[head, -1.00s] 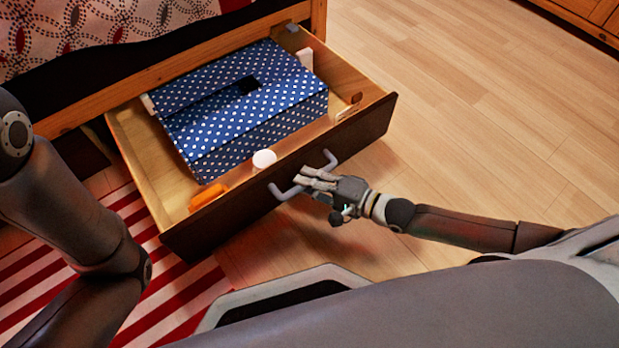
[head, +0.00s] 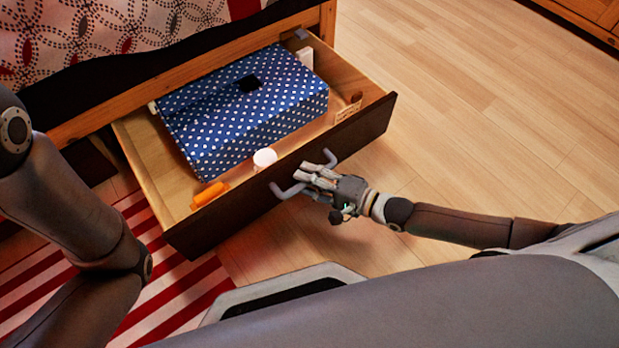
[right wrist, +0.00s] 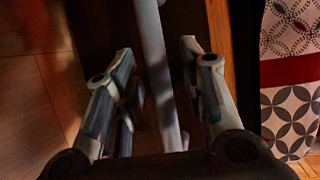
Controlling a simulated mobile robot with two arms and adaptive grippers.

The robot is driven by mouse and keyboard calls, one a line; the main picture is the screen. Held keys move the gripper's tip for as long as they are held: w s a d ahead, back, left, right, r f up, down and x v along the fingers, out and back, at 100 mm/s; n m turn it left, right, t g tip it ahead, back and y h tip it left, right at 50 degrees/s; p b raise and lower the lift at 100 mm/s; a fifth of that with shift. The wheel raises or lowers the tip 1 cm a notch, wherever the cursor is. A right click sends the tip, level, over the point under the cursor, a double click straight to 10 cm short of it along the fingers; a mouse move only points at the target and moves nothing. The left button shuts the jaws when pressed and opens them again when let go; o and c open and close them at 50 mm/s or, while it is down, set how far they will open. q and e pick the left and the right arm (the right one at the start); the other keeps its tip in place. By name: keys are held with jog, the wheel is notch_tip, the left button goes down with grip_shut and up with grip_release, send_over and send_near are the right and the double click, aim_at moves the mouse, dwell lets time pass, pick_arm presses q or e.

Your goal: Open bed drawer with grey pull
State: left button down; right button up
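The bed drawer (head: 150,165) stands pulled well out from under the bed, its dark front facing me. Its grey pull (head: 285,190) is a bent bar on that front; it runs down the middle of the right wrist view (right wrist: 155,70). My right gripper (head: 318,178) is at the pull. In the right wrist view its two fingers (right wrist: 155,85) are spread, one on each side of the bar, with gaps showing between bar and fingers. My left arm bends down at the left of the head view; its gripper is out of view.
The drawer holds a blue polka-dot box (head: 240,115), a white round-topped item (head: 264,158) and an orange item (head: 210,195). The bed (head: 130,30) is behind. A red-striped rug (head: 170,300) lies at lower left. The wooden floor (head: 470,110) to the right is clear.

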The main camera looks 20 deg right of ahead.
jog(key=shift+s, duration=0.1)
jog(key=v, duration=1.2)
jog(key=shift+r, duration=0.1)
